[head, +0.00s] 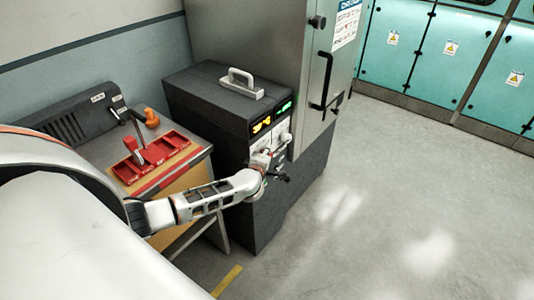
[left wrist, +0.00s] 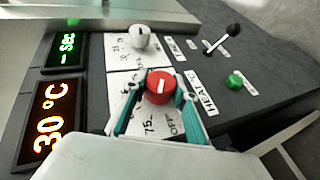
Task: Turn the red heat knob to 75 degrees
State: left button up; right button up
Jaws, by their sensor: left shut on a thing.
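The red heat knob (left wrist: 159,85) shows in the left wrist view on the dark front panel, with a white pointer line on its face. It sits on a white dial plate with the printed marks 75 and OFF, and a HEAT label is beside it. My left gripper (left wrist: 158,93) has its teal fingers closed on the two sides of the knob. In the head view my left gripper (head: 264,162) is at the machine's front panel and hides the knob. A display (left wrist: 48,120) reads 30 °C in yellow. My right gripper is not in view.
A grey knob (left wrist: 140,37), a black-tipped lever (left wrist: 232,31) and a green button (left wrist: 234,82) are close by on the panel. A bench with a red tray (head: 150,157) stands left of the machine. The floor (head: 400,200) at right is clear.

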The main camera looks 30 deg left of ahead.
pick_arm(q)
jog(key=shift+s+f, duration=0.1)
dwell(0.3)
jog(key=o, duration=1.1)
jog(key=v, duration=1.2)
jog(key=shift+r, duration=0.3)
